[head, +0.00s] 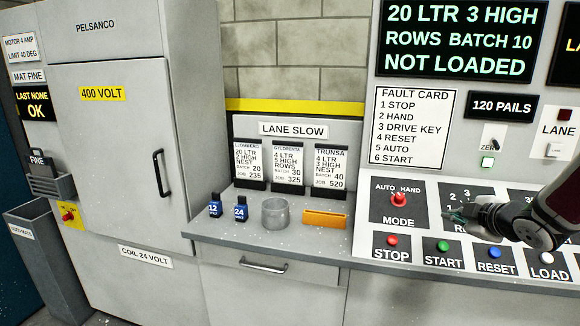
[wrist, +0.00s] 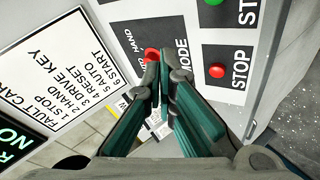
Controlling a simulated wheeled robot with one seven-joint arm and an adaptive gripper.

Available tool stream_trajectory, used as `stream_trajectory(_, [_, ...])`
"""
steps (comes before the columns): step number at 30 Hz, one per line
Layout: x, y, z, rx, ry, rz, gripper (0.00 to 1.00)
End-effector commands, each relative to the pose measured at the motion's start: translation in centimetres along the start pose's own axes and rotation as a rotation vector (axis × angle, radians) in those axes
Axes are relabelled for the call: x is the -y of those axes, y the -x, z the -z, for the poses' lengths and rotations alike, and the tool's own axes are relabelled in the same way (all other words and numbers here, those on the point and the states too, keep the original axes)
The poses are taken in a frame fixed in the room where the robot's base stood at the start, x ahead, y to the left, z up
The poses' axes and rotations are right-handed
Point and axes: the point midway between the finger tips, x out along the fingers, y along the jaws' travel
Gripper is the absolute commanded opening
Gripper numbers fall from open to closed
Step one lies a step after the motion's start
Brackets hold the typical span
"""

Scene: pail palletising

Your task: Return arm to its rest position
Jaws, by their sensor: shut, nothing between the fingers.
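My gripper (head: 452,217) is at the right in the head view, in front of the sloped control panel and right of the red MODE selector (head: 398,199). Its dark green fingers (wrist: 160,80) fill the middle of the wrist view and meet at the tips, shut and empty. The red MODE knob (wrist: 151,54) shows just beyond the fingertips; I cannot tell from this view whether they touch it. My arm enters the head view from the right edge and hides part of the panel.
Below are a red STOP button (head: 390,241), green START (head: 443,246), blue RESET (head: 495,252) and white LOAD (head: 548,257). A grey cabinet (head: 120,150) stands further left.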

Motion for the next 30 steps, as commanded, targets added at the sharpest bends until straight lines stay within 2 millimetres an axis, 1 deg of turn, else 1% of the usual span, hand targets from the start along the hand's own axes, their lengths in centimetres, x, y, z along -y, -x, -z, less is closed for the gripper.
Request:
stream_trajectory(1, [-0.9,1.6,1.4,0.051,-0.026,-0.005,0.00])
stream_trajectory(5, [-1.5,5.5,3.4,0.194,-0.150,-0.005,0.00])
stream_trajectory(8, [-1.1,9.2,5.0,0.290,-0.265,-0.004,0.00])
stream_trajectory(9, [-0.7,10.8,5.6,0.323,-0.315,-0.001,0.00])
stream_trajectory(11, [0.2,13.1,6.6,0.368,-0.392,0.007,0.00])
stream_trajectory(12, [0.9,14.8,7.2,0.396,-0.446,0.015,0.00])
stream_trajectory(14, [2.3,17.2,8.2,0.433,-0.529,0.031,0.00])
stream_trajectory(15, [3.4,18.9,8.8,0.456,-0.586,0.048,0.00])
stream_trajectory(17, [5.2,21.4,9.8,0.487,-0.670,0.078,0.00])
stream_trajectory(18, [6.5,23.1,10.4,0.505,-0.725,0.101,0.00])
stream_trajectory(20, [8.6,25.5,11.4,0.530,-0.806,0.145,0.00])
stream_trajectory(21, [10.1,27.1,12.0,0.544,-0.855,0.178,0.00])
stream_trajectory(24, [13.4,30.5,13.4,0.576,-0.960,0.263,0.00])
stream_trajectory(27, [16.0,33.1,14.4,0.599,-1.028,0.337,0.00])
stream_trajectory(30, [17.7,34.7,14.9,0.617,-1.065,0.388,0.00])
